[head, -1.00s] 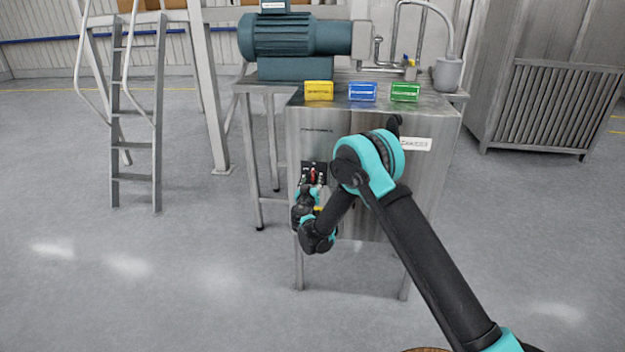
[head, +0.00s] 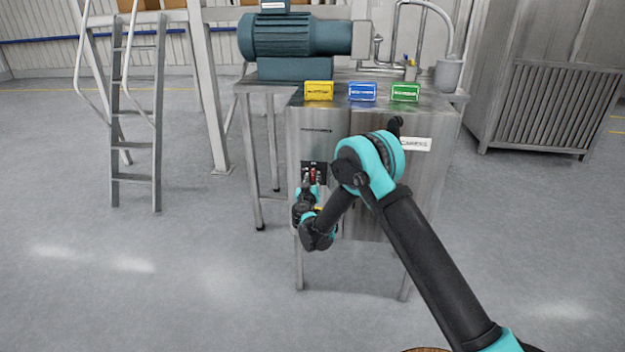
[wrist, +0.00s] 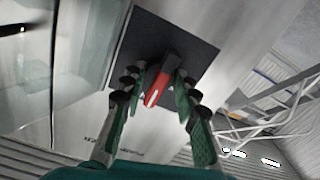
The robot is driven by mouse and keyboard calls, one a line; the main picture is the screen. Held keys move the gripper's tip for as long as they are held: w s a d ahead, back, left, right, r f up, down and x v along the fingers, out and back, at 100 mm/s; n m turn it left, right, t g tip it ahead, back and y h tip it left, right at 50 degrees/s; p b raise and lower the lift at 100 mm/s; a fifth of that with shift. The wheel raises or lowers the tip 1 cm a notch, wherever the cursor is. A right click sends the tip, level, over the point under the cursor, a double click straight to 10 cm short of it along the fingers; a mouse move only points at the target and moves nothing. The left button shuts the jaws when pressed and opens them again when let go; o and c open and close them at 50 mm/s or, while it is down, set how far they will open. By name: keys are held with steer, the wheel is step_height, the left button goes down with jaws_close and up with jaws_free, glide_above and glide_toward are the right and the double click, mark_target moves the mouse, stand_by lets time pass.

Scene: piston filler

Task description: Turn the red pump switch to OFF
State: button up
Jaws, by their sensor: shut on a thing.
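The red pump switch (wrist: 158,88) sits on a dark panel (wrist: 190,40) on the front of the steel cabinet. It has a white line on its face and looks slanted in the wrist view. My gripper (wrist: 152,90) has its two green-and-black fingers on either side of the switch and is shut on it. In the head view the switch (head: 313,174) is a small red spot on the panel, with my gripper (head: 310,185) just below and in front of it. The ON and OFF markings are too small to read.
The steel cabinet (head: 420,190) carries yellow (head: 319,91), blue (head: 362,92) and green (head: 405,92) blocks along its top front edge. A teal motor (head: 295,38) stands behind them. A ladder (head: 137,120) stands at left, with clear floor before it.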

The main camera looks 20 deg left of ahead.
steer(key=n, duration=0.4)
steer(key=shift+n, duration=0.3)
steer(key=n, duration=0.4)
steer(key=shift+n, duration=0.3)
steer(key=n, duration=0.4)
steer(key=shift+s+n, duration=0.1)
steer(key=shift+n, duration=2.2)
steer(key=shift+a, duration=0.1)
steer(key=o, duration=1.2)
steer(key=shift+c, duration=0.2)
